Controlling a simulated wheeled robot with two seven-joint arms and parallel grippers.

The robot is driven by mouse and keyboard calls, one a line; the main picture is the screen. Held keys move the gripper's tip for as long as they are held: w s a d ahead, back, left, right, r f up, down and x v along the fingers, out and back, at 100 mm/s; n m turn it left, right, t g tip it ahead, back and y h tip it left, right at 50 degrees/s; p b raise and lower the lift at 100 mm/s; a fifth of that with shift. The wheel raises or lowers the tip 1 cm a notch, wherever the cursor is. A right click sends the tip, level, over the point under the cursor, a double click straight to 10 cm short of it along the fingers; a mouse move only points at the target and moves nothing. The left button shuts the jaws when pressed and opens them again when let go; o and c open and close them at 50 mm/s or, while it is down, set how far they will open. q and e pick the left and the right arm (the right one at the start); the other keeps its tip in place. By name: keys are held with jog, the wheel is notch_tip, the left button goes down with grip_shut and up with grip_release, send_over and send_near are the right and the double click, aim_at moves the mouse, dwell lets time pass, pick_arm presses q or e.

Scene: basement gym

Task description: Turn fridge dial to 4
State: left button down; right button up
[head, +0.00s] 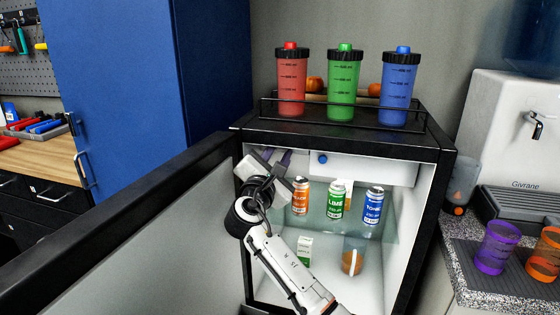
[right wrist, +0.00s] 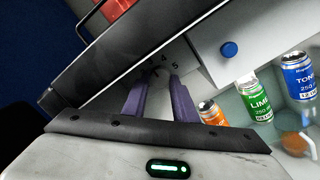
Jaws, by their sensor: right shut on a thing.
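The small fridge (head: 438,185) stands with its door open (head: 130,235). My right gripper (head: 272,156) reaches inside, at the upper left of the interior. In the right wrist view its two purple fingers (right wrist: 160,76) point at the inner side wall, where the dial's printed numbers (right wrist: 169,61) show just beyond the fingertips. A 4 and a 5 can be read. The gripper is shut on the dial, whose body is mostly hidden between the fingertips. I cannot tell which number the dial points to. My left gripper is in neither view.
An orange can (head: 300,196), a green can (head: 336,201) and a blue can (head: 373,206) stand on the glass shelf close to my right gripper. A white box with a blue button (head: 322,158) is above them. A carton (head: 304,252) and a cup (head: 352,260) stand below. Shaker bottles (head: 343,85) stand on top.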

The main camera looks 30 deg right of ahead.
jog(key=shift+f+m+b, duration=0.25)
jog(key=shift+m+b, duration=0.4)
jog(key=shift+m, duration=0.45)
jog(key=shift+a+m+g+h+b, duration=0.1)
jog(key=shift+m+g+h+b, duration=0.2)
jog(key=shift+m+b, duration=0.55)
jog(key=shift+w+m+b, duration=0.1)
jog(key=shift+m+b, duration=0.4)
jog(key=shift+m, duration=0.65)
jog(key=shift+r+m+g+b, duration=0.15)
jog(key=shift+m+g+b, duration=0.25)
jog(key=shift+m, duration=0.3)
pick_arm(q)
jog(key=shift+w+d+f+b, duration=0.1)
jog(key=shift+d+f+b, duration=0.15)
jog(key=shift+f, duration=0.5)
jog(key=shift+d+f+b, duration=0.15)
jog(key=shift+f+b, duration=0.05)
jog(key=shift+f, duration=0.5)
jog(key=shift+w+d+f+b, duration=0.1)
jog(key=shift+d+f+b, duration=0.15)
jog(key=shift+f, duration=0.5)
pick_arm(e)
jog(key=shift+r+m, duration=0.1)
jog(key=shift+m, duration=1.1)
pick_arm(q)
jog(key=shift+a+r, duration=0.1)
